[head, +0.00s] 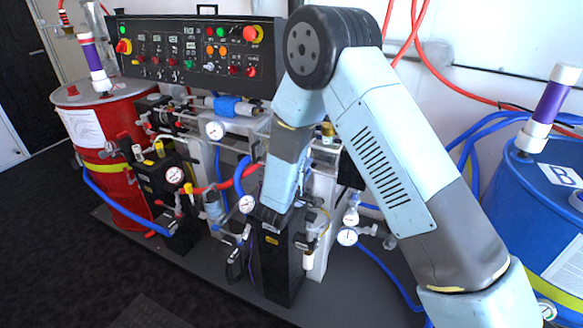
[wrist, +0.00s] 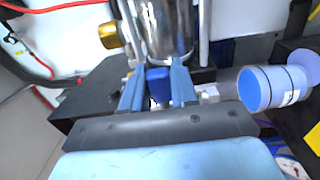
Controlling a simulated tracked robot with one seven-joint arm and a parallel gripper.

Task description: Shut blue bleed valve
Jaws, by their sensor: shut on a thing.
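The blue bleed valve handle (wrist: 158,86) shows in the wrist view, just below a shiny metal cylinder (wrist: 168,28). My gripper (wrist: 157,78) has its two light blue fingers on either side of the handle and is shut on it. In the head view my gripper (head: 270,218) points down at the top of the black pump block (head: 283,262), right of the middle gauges. There the valve itself is hidden behind my gripper and arm.
A red drum (head: 120,170) is at left and a blue drum (head: 540,200) at right. A black control panel (head: 195,50) is above. Hoses run around the pumps.

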